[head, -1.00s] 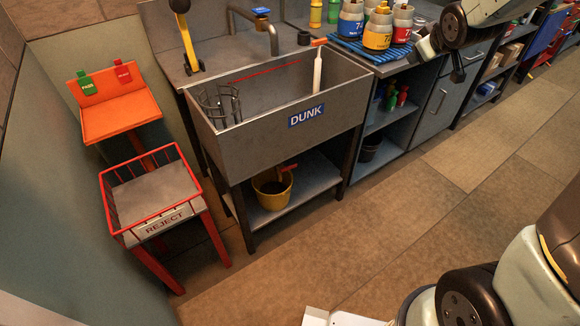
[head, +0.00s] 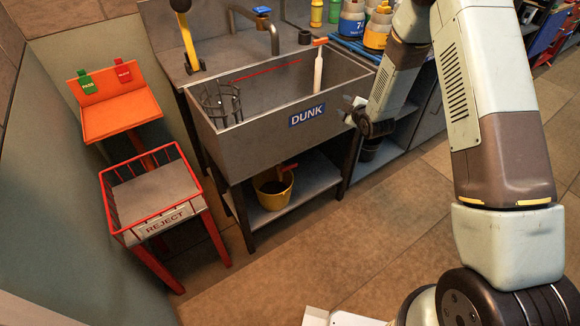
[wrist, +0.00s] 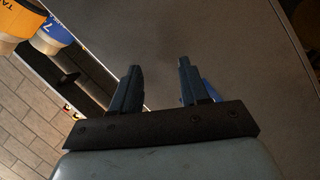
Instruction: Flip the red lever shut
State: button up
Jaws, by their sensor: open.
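The red lever (head: 288,167) shows in the head view beneath the sink basin. It points to the right, just above the yellow bucket (head: 273,190). My gripper (head: 352,107) is near the right end of the basin's front, above and to the right of the lever and well apart from it. In the wrist view my gripper's two fingers (wrist: 158,82) are apart with nothing between them. A plain grey surface lies beyond them. The lever does not show in the wrist view.
The grey DUNK sink (head: 245,150) stands over a low shelf (head: 310,180); its legs flank the bucket space. A red REJECT basket (head: 140,195) and an orange stand (head: 120,112) are at left. The floor (head: 250,275) in front is clear.

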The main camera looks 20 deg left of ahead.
jog(key=a+f, duration=0.1)
jog(key=f, duration=0.1)
jog(key=s+a+f+n+y, duration=0.1)
jog(key=f, duration=0.2)
jog(key=s+a+f+n, duration=0.1)
jog(key=f, duration=0.1)
jog(key=shift+a+f+y, duration=0.2)
jog(key=shift+f+y, duration=0.1)
jog(key=shift+y, duration=0.1)
jog(key=s+a+f, duration=0.1)
jog(key=f, duration=0.1)
jog(key=s+f+n+y, duration=0.1)
jog(key=s+f, duration=0.1)
jog(key=f, duration=0.1)
jog(key=s+a+f+n, duration=0.1)
jog(key=f, duration=0.2)
jog(key=shift+s+a+f+y, duration=0.15)
jog(key=shift+s+a+y, duration=0.1)
jog(key=shift+a+y, duration=0.15)
jog(key=n+y, duration=0.3)
send_near(293, 167)
jog(key=x, duration=1)
jog(key=shift+w+a+f, duration=0.2)
jog(key=shift+w, duration=0.1)
jog(key=shift+c, duration=0.4)
grip_shut()
